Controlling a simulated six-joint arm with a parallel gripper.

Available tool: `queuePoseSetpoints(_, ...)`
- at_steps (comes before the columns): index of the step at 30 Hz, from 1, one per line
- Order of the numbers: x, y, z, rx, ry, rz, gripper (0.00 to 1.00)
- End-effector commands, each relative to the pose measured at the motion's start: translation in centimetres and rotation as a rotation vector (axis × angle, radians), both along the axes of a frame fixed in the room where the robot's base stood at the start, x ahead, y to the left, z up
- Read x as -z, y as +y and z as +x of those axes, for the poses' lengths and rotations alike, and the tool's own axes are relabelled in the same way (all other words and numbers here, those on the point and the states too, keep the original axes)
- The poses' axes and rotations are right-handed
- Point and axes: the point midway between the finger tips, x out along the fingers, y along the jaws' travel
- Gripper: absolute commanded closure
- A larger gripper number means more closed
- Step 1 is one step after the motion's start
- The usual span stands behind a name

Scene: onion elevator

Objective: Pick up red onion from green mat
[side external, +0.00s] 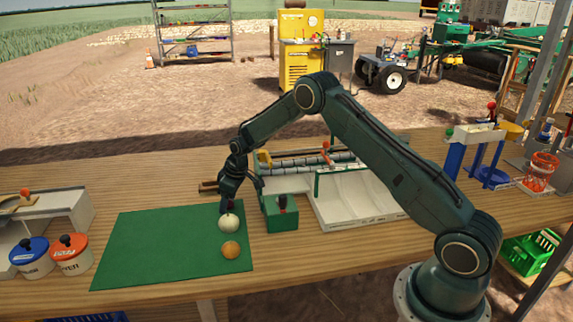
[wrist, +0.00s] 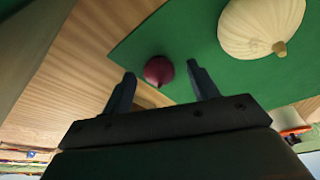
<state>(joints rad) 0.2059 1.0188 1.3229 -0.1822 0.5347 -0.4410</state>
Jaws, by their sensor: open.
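The red onion (wrist: 158,71) lies on the green mat (side external: 150,245) near the mat's edge, as the wrist view shows. My gripper (wrist: 160,76) is open, with one finger to each side of the red onion in the picture. I cannot tell how far the fingertips are above the mat. In the side view my gripper (side external: 227,205) points down at the mat's right part, behind a pale onion (side external: 228,223). The red onion is mostly hidden there by the gripper and the pale onion. The pale onion also shows large in the wrist view (wrist: 258,27), apart from the fingers.
An orange-brown onion (side external: 230,250) lies in front of the pale one. A green box (side external: 282,213) with a red-topped part and a white elevator tray (side external: 350,203) stand to the right. Lidded jars (side external: 71,255) stand at left. The mat's left part is bare.

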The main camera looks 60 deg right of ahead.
Motion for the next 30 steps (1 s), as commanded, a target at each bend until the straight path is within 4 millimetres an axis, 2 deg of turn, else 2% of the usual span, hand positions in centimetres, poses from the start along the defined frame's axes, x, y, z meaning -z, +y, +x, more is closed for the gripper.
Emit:
queuePoseSetpoints(12,0.0,-0.01,-0.02,0.0,0.001,0.0,0.41)
queuePoseSetpoints(13,0.0,-0.01,-0.02,0.0,0.001,0.0,0.43)
queuePoseSetpoints(20,0.0,0.0,-0.03,0.0,0.001,0.001,0.87)
queuePoseSetpoints(30,-0.04,-0.01,-0.02,0.0,0.0,0.0,0.87)
